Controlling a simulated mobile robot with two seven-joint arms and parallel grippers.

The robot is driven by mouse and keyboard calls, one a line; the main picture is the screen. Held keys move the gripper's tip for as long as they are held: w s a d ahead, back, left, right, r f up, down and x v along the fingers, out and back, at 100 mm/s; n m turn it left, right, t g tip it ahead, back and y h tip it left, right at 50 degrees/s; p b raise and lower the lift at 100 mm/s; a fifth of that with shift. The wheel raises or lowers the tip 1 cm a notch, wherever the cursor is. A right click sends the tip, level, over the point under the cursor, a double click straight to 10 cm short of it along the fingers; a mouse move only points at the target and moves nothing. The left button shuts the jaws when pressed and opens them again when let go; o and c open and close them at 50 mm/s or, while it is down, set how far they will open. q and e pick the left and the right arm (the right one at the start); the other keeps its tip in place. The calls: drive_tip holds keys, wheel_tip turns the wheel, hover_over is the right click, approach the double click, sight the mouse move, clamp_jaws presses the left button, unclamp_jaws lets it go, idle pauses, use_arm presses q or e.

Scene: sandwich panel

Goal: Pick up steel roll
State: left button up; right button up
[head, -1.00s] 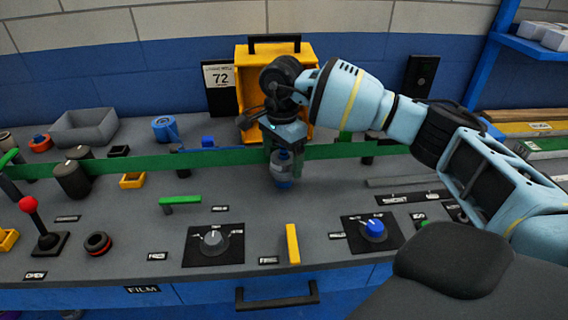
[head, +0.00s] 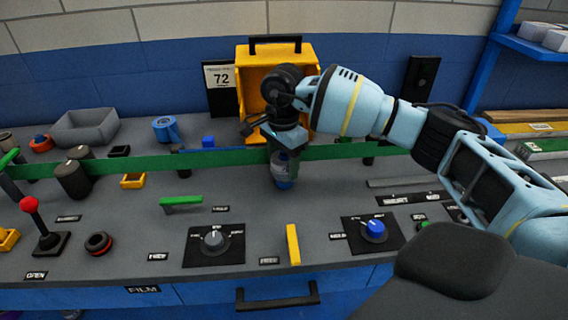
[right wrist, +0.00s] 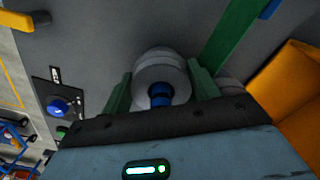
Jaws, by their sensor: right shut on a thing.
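A grey roll with a blue core (right wrist: 161,82), which looks like the steel roll, sits between the two green fingers of my right gripper (right wrist: 160,92) in the right wrist view. My right gripper (head: 283,150) is shut on it. In the head view the gripper points down at mid-panel, and the roll (head: 282,172) shows below it with a blue lower part. Its lower end is close to the panel top; I cannot tell whether it touches. My left gripper is not in view.
A yellow open box (head: 249,68) stands at the back. Two dark cylinders (head: 72,180) stand at left. A yellow bar (head: 293,245) and knobs (head: 375,229) are in front. The grey panel between them is clear.

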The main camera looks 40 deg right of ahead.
drive_tip(key=shift+r, duration=0.2)
wheel_tip(320, 180, up, 18)
drive_tip(key=p, duration=0.1)
drive_tip(key=shift+f, duration=0.15)
idle(0.4)
idle(1.5)
